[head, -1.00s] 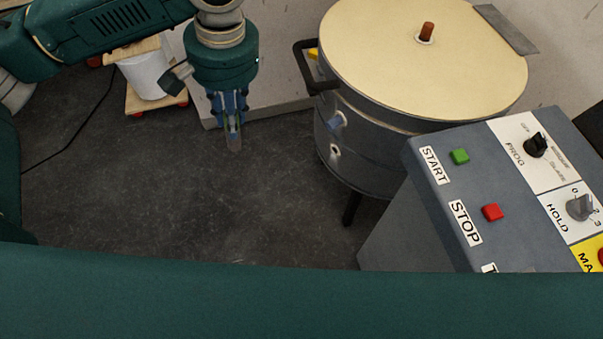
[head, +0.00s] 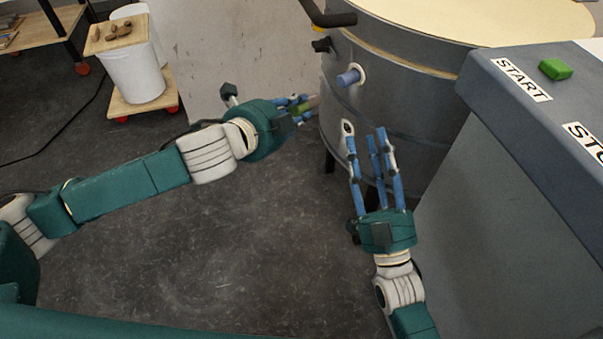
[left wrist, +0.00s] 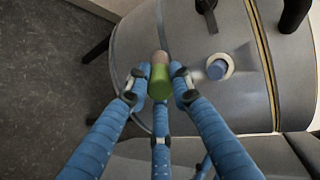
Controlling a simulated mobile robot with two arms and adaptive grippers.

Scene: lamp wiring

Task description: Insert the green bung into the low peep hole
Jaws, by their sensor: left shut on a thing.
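The green bung (head: 306,105) has a pinkish-brown end that points at the kiln wall. My left gripper (head: 297,106) is shut on it, left of the kiln and apart from its wall. In the left wrist view the bung (left wrist: 159,82) sits between the blue fingers. The low peep hole (head: 348,127) is an open hole with a pale rim, to the right of and a little below the bung. My right gripper (head: 370,147) is open and empty, its fingers pointing up in front of the kiln, just below the low hole. The low hole cannot be made out in the left wrist view.
A blue bung (head: 348,77) sits in the white-rimmed upper peep hole of the round grey kiln (head: 410,95). A dark handle (head: 328,14) juts out above. The control box (head: 500,190) stands close on the right. Floor at the lower middle is clear.

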